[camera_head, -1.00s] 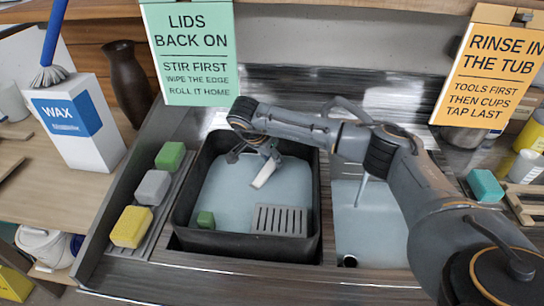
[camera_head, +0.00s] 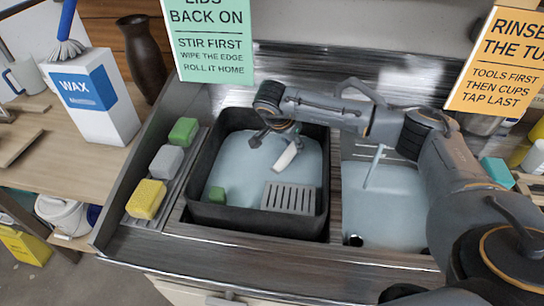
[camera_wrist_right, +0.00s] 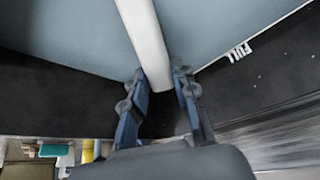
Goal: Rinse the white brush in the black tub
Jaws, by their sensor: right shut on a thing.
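The black tub (camera_head: 258,222) sits in the left part of the sink counter and holds pale blue water (camera_head: 245,160). My right gripper (camera_head: 276,136) reaches in from the right over the tub, shut on the white brush (camera_head: 287,155). The brush slants down over the water; whether its lower end touches the water is unclear. In the right wrist view the white brush (camera_wrist_right: 148,45) runs between the fingers of my right gripper (camera_wrist_right: 158,84), and the tub's dark wall (camera_wrist_right: 275,75) shows the word FULL. My left gripper is not in view.
A second basin (camera_head: 385,205) with a pale rod lies right. A WAX box (camera_head: 95,98) stands left.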

